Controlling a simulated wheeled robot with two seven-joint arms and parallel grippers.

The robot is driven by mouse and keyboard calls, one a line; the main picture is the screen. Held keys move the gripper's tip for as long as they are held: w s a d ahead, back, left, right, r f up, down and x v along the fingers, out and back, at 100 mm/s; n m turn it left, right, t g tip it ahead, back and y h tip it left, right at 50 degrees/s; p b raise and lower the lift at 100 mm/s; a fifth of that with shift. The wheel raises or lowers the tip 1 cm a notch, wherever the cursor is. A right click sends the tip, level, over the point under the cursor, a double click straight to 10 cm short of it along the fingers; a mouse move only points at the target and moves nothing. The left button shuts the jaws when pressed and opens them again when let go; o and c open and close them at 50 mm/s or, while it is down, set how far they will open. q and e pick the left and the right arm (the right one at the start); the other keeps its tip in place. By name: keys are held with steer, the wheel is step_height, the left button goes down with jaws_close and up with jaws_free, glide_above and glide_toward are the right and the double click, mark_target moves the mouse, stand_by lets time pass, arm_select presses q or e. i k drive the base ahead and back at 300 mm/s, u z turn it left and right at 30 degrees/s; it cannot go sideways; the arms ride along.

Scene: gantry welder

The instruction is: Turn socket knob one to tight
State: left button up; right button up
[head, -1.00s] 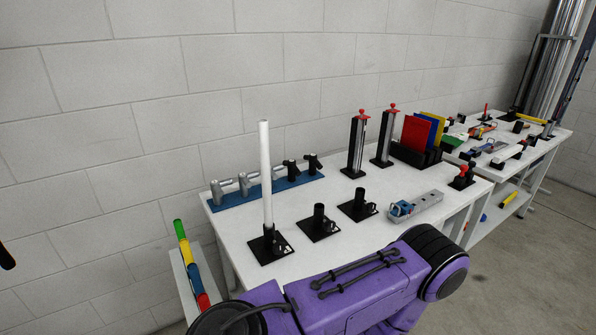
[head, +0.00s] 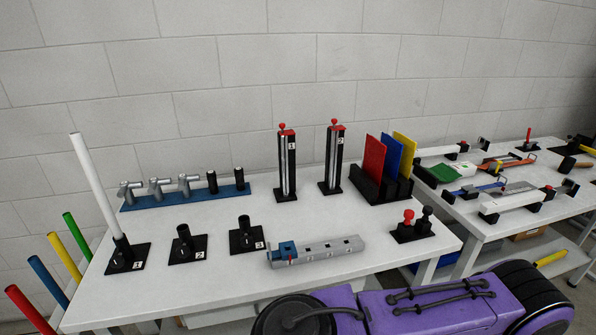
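Socket one (head: 122,248) is a short black tube on a black base plate with a "1" label, at the left front of the white table. A long white tube (head: 94,184) stands in it and slants to the left in the picture. Its knob is dark and small; I cannot tell whether it is tight. Socket two (head: 184,240) and socket three (head: 242,230) stand to its right, both without a tube. Neither of my grippers is in view, and no gripper shows near socket one.
A grey rail with a blue slider (head: 318,251) lies right of socket three. A blue rack (head: 180,196) with grey and black fittings, two posts (head: 286,166) and coloured plates (head: 374,160) stand behind. Coloured tubes (head: 62,256) stand left of the table. My purple arm covers the lower right.

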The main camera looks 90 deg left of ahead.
mark_target(118, 262)
steer(key=i, duration=1)
steer(key=u, duration=4.55)
